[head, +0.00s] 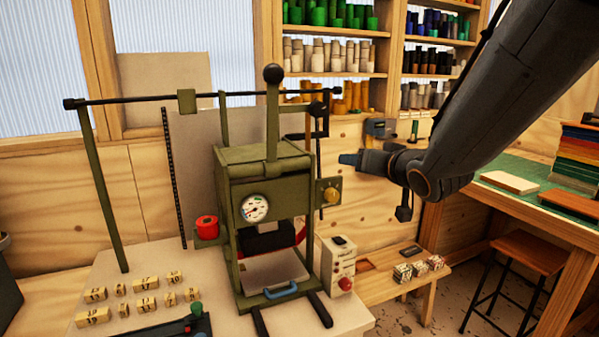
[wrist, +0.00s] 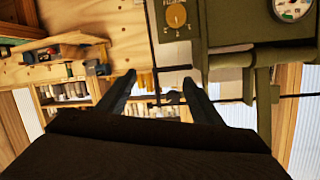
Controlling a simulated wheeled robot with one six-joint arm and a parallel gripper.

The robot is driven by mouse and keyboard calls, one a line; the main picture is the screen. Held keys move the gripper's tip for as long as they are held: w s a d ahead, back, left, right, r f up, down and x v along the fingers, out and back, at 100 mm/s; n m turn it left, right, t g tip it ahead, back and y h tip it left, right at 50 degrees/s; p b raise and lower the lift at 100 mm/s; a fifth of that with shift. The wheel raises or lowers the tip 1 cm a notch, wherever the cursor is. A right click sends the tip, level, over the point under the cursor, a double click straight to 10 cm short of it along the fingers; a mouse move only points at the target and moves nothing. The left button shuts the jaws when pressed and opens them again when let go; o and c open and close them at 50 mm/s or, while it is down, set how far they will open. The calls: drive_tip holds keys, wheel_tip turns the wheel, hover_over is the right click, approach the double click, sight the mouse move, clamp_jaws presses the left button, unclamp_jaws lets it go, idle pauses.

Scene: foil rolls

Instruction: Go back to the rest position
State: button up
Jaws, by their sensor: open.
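My gripper (head: 352,160) is in the head view at the end of my dark arm, which comes in from the upper right. It is in the air just right of the green press (head: 265,165), apart from it as far as I can tell. In the wrist view my gripper (wrist: 157,85) shows two dark fingers spread apart with nothing between them. The wrist picture is upside down, with the press's dial and yellow knob (wrist: 176,15) at its top.
A low bench (head: 385,285) holds small patterned blocks. A stool (head: 520,255) and green-topped workbench (head: 520,190) are right. Shelves of rolls (head: 330,55) stand behind.

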drive_tip(key=s+d+f+g+h, duration=0.2)
drive_tip(key=s+f+g, duration=0.15)
drive_tip(key=f, duration=0.35)
drive_tip(key=s+d+f+g+h, duration=0.1)
drive_tip(key=s+d+f+g, duration=0.15)
drive_tip(key=s+f, duration=0.35)
drive_tip(key=s+f+g, duration=0.3)
drive_tip(key=s+f, duration=0.2)
drive_tip(key=s, duration=0.3)
drive_tip(key=s+f+g, duration=0.4)
drive_tip(key=s, duration=0.4)
drive_tip(key=shift+f+h, duration=0.4)
